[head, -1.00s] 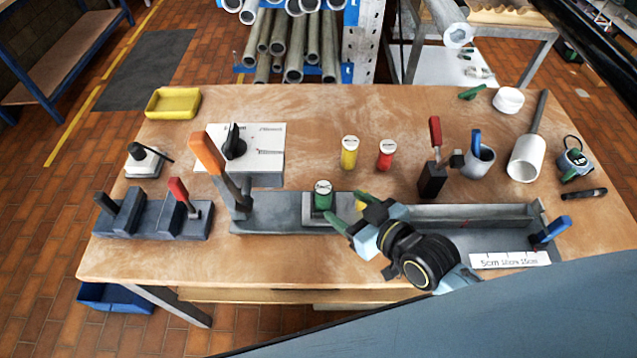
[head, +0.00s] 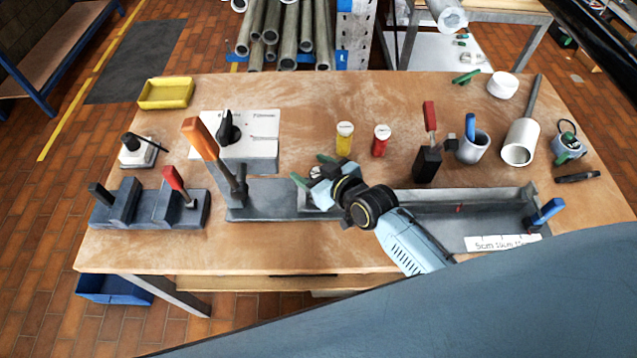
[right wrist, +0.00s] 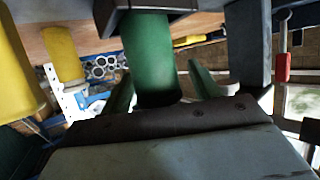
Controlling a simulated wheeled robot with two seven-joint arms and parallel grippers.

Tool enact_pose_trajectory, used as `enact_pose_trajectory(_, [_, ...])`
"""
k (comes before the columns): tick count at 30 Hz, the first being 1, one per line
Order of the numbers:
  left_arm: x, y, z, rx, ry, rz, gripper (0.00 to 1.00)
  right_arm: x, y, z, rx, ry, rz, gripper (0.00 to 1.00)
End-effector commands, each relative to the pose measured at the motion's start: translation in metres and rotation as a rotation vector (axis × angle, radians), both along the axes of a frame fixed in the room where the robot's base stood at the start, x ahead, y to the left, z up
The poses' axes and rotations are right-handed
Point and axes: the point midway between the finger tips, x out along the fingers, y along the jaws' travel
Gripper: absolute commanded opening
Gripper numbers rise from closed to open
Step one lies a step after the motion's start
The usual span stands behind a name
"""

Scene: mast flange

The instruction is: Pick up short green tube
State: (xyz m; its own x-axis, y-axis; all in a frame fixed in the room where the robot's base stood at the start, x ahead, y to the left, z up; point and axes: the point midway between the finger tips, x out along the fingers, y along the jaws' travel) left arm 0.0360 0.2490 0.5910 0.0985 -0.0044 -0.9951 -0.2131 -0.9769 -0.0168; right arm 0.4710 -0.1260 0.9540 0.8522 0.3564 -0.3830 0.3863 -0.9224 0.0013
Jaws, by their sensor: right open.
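The short green tube (right wrist: 148,60) stands in the grey fixture block; in the head view only its pale cap (head: 316,172) shows, the rest hidden by my gripper. My right gripper (head: 313,170) is at the tube, with its green fingers open on either side of it. In the right wrist view the tube lies between the two fingers, with gaps visible beside it, so it does not look clamped. My left gripper is not in view.
A yellow tube (head: 344,139) and a red tube (head: 381,141) stand just behind the gripper. An orange-handled lever (head: 201,140) rises to the left. A grey channel (head: 465,208) extends right. The table's front strip (head: 250,257) is clear.

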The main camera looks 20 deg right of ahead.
Motion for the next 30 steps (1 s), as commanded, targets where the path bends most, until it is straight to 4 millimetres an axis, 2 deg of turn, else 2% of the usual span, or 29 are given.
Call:
enact_pose_trajectory(5, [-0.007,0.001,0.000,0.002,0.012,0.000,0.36,0.000,0.000,0.000,0.000,0.000,0.000,0.62])
enact_pose_trajectory(17, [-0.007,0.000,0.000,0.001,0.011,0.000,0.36,0.000,0.000,0.000,0.001,0.000,0.000,0.11])
enact_pose_trajectory(25, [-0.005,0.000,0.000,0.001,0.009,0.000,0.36,0.000,0.000,0.005,0.001,-0.002,0.000,0.11])
enact_pose_trajectory(30, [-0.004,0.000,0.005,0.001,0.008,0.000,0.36,0.000,0.000,0.031,0.003,-0.005,-0.001,0.11])
